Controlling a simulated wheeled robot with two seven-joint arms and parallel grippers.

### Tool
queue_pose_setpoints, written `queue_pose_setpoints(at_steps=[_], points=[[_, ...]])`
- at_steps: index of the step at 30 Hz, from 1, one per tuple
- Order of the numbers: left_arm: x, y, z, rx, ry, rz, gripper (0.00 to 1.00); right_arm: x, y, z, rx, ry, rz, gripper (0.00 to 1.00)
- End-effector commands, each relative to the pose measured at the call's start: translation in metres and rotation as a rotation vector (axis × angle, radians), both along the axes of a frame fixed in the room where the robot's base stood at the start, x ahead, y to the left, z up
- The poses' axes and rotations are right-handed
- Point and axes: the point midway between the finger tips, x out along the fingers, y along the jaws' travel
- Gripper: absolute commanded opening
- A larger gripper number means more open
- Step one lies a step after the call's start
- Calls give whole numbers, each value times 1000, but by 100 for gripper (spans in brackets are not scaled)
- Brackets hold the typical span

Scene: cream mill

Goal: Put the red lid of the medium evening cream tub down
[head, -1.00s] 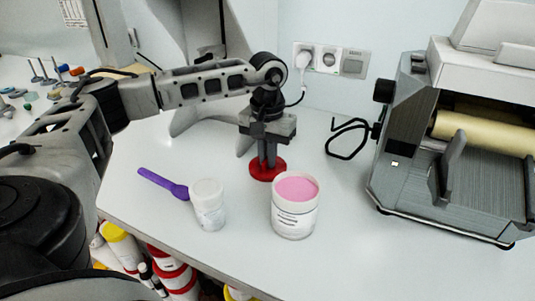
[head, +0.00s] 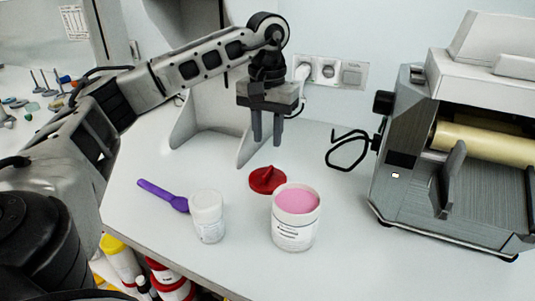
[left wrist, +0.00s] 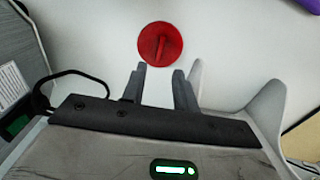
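The red lid (head: 267,181) lies flat on the white table, just behind the open medium evening cream tub (head: 296,217), which holds pink cream. A raised grip rib shows on the lid's top; the lid also shows in the left wrist view (left wrist: 160,44). My left gripper (head: 267,144) is above the lid and clear of it, pointing down. Its two fingers stand apart with nothing between them, as the left wrist view (left wrist: 158,72) also shows. My right gripper is not in either view.
A white lidded jar (head: 208,217) and a purple spoon (head: 163,195) are left of the tub. The table between tub and mill is clear.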

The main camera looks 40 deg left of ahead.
Motion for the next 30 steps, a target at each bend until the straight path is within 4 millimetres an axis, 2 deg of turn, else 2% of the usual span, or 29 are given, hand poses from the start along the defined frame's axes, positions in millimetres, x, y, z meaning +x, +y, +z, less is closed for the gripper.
queue_pose_setpoints(at_steps=[3, 8, 30], points=[[1, -1, 18, -1, -3, -2, 30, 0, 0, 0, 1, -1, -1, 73], [0, 0, 30, -1, 0, -1, 30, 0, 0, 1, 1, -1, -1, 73], [0, 0, 31, 0, 1, -1, 30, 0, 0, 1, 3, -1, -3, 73]])
